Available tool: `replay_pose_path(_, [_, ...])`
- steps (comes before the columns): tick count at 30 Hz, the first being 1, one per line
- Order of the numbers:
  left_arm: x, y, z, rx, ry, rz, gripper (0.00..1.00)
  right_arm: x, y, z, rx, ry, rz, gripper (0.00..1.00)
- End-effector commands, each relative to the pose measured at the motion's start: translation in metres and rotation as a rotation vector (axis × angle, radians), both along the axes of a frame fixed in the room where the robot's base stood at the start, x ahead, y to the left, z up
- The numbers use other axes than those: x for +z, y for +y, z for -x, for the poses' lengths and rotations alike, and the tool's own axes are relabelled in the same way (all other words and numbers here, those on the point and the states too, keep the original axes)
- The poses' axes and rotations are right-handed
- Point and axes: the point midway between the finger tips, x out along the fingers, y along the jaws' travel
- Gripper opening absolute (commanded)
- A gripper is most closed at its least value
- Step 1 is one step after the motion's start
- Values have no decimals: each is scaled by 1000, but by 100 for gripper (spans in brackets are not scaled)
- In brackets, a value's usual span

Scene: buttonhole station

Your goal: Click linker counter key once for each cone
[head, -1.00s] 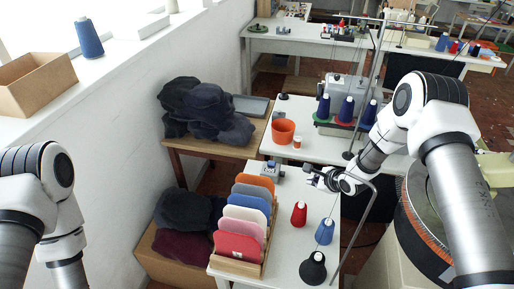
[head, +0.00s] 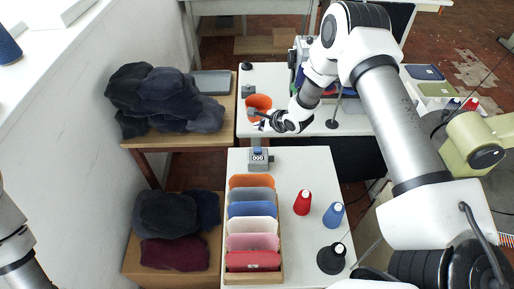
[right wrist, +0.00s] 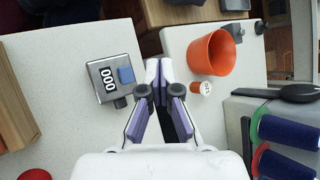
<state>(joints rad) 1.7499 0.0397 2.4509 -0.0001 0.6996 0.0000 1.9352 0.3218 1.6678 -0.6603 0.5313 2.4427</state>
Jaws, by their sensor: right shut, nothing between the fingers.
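The counter (head: 259,159) stands at the back of the near white table. In the right wrist view the counter (right wrist: 104,84) is a grey box with a display reading 000 and a blue key (right wrist: 126,75) on top. My right gripper (head: 262,123) is shut and empty, beyond the counter in the head view. In the right wrist view its fingertips (right wrist: 159,70) are to the right of the key, apart from it. A red cone (head: 302,204), a blue cone (head: 333,215) and a black cone (head: 331,259) stand on the near table. My left gripper is out of view.
An orange cup (right wrist: 210,54) and a small white-and-orange spool (right wrist: 201,88) stand on the far table. A wooden rack (head: 280,260) holds several coloured panels in front of the counter. Dark caps (head: 165,98) lie at left. A blue cone (head: 8,48) stands on the sill.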

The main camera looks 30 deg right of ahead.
Motion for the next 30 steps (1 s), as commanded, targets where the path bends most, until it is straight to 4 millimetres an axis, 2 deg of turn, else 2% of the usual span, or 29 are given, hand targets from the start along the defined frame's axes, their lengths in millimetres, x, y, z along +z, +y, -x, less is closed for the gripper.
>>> replay_pose_path(5, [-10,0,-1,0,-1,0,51,-15,0,0,1,1,0,0])
replay_pose_path(15, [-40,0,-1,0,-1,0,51,-66,0,0,1,2,0,0])
replay_pose_path(18, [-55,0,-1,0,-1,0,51,-81,0,0,1,1,0,0])
replay_pose_path(22, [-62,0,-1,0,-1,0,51,-88,0,0,0,0,0,0])
replay_pose_path(30, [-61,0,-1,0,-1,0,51,-87,0,0,0,0,0,0])
